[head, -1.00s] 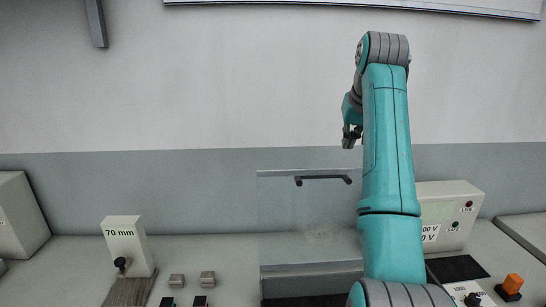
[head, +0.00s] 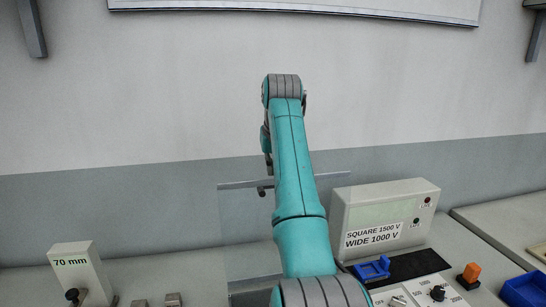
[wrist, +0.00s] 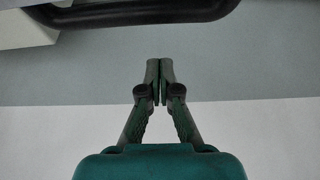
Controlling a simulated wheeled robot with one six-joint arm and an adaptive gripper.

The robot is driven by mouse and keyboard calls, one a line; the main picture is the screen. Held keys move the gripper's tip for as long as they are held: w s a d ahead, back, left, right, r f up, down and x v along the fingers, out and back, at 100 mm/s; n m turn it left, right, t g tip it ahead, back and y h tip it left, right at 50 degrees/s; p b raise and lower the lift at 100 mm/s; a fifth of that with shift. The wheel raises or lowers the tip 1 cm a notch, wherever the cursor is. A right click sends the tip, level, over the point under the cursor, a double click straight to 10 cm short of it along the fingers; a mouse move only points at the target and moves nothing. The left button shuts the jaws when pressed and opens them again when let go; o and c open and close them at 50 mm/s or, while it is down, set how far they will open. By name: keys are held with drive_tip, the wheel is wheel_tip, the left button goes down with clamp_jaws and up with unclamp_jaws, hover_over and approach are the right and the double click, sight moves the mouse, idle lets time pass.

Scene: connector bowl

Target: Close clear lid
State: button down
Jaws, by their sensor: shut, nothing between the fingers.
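The clear lid (head: 236,222) is a see-through panel standing raised behind my arm in the head view. A grey strip runs along its top, and my arm hides much of its middle and right. Its dark handle (wrist: 145,12) crosses the top of the wrist view as a thick bar with a bent right end. My gripper (wrist: 159,62) is shut and empty, its fingertips together and apart from the handle in that picture. In the head view my gripper (head: 263,188) is mostly behind my arm, near the lid's top edge; contact cannot be told there.
A white meter box (head: 385,220) stands right of the lid. In front of it are a blue piece (head: 373,269), a black knob (head: 438,293) and an orange switch (head: 470,273). A blue bin (head: 524,290) is at far right. A "70 mm" block (head: 78,270) stands left.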

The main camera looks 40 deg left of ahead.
drive_tip(key=shift+s+d+f, duration=0.2)
drive_tip(key=shift+s+d, duration=1.1)
drive_tip(key=shift+d, duration=0.25)
